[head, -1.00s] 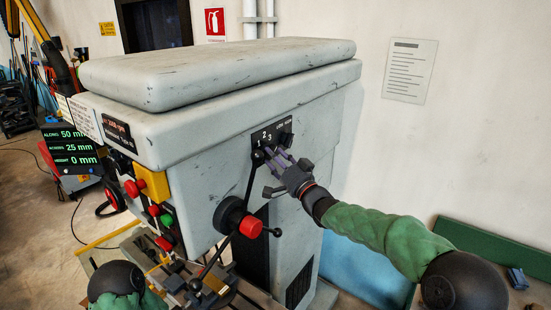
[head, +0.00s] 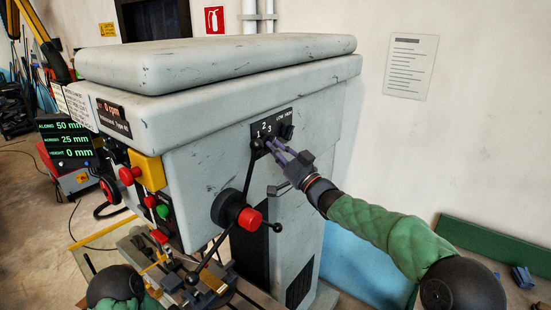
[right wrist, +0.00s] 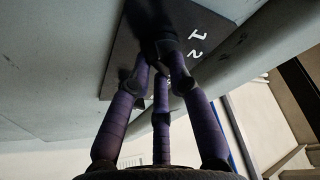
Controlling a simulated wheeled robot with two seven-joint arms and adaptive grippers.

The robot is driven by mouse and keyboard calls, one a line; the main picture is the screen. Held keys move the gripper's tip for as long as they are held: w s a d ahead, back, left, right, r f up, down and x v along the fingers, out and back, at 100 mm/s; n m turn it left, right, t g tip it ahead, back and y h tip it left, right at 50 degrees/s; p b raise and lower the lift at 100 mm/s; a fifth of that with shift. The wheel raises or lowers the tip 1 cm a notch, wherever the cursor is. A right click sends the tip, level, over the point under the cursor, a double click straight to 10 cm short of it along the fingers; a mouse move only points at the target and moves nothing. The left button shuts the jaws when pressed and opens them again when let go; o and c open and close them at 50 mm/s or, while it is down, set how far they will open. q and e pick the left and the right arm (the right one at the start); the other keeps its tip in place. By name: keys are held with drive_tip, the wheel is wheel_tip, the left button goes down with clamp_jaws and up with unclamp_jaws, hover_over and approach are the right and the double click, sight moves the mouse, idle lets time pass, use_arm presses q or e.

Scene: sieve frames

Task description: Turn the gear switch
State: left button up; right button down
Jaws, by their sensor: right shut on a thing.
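In the right wrist view, the fingers of my right gripper (right wrist: 165,68) meet around the dark switch (right wrist: 164,45), beside the white numerals. The fingers partly hide the switch, so its exact setting is unclear. My left gripper is not in view; only part of my left arm shows at the bottom left.
Below is a red and black hub (head: 240,217) with long lever arms. Red and green buttons (head: 150,202) and a yellow box (head: 150,172) are on the front. A green display (head: 70,141) stands left.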

drive_tip(key=shift+w+d+n+g+y+b, duration=0.1)
drive_tip(key=shift+n+g+y+b, duration=0.3)
drive_tip(key=shift+n, duration=1.05)
drive_tip(key=shift+w+n+g+y+b, duration=0.15)
drive_tip(key=shift+n+g+y, duration=0.45)
drive_tip(key=shift+n, duration=0.8)
drive_tip(key=shift+w+d+n+g+y+b, duration=0.1)
drive_tip(key=shift+n+g+y+b, duration=0.4)
drive_tip(key=shift+n, duration=0.95)
drive_tip(key=shift+n+y, duration=0.3)
drive_tip(key=c, duration=1.1)
unclamp_jaws()
drive_tip(key=shift+c, duration=0.2)
drive_tip(key=shift+s, duration=0.1)
drive_tip(key=v, duration=1.2)
